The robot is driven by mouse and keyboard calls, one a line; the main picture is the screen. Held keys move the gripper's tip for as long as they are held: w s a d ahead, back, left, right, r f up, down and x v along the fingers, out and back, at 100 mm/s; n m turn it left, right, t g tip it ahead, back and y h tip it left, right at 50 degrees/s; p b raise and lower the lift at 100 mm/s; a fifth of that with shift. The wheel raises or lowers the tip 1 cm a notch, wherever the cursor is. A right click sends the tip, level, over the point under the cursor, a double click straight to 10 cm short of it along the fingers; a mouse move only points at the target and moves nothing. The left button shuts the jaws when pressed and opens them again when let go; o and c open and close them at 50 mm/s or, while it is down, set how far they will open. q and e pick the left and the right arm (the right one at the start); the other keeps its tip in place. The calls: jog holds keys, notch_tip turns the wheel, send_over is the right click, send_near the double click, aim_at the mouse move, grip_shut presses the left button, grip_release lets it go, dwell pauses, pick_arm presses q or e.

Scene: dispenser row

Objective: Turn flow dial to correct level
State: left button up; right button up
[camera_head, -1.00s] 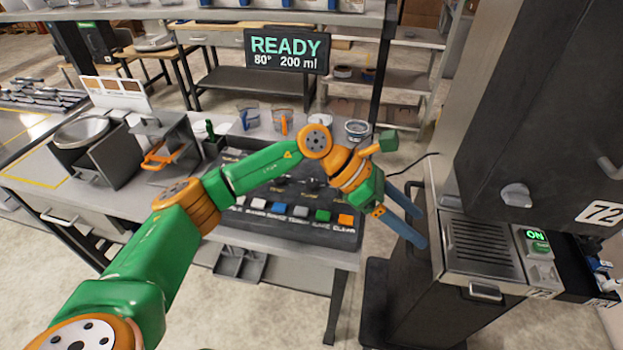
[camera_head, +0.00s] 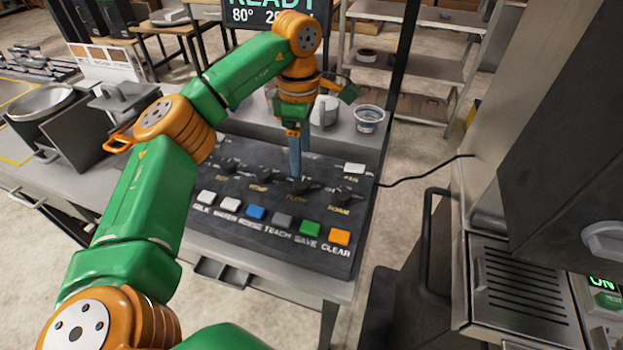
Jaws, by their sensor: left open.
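The black control panel (camera_head: 225,228) lies on the counter and has a row of dark dials. The flow dial (camera_head: 303,186) sits between the dial labelled TEMP (camera_head: 261,173) and the dial labelled FOAM (camera_head: 345,193). My left gripper (camera_head: 298,173) points down with its blue fingers over the flow dial and partly hides it. The jaws are open, but their gap is hard to see from here. I cannot tell whether the fingertips touch the dial, nor where its pointer stands. My right gripper is out of view.
Coloured buttons, including CLEAR (camera_head: 340,236), line the panel's front. A display (camera_head: 265,10) reading READY is partly hidden behind my left arm. A cup (camera_head: 368,118) stands behind the panel. A dark machine (camera_head: 570,130) stands at the right.

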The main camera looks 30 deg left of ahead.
aim_at(301, 183)
pick_arm(q)
jog(key=shift+s+f, duration=0.25)
jog(key=shift+f, duration=0.2)
notch_tip(301, 183, down, 6)
jog(key=shift+f+p, duration=0.1)
jog(key=shift+p, duration=0.6)
grip_shut()
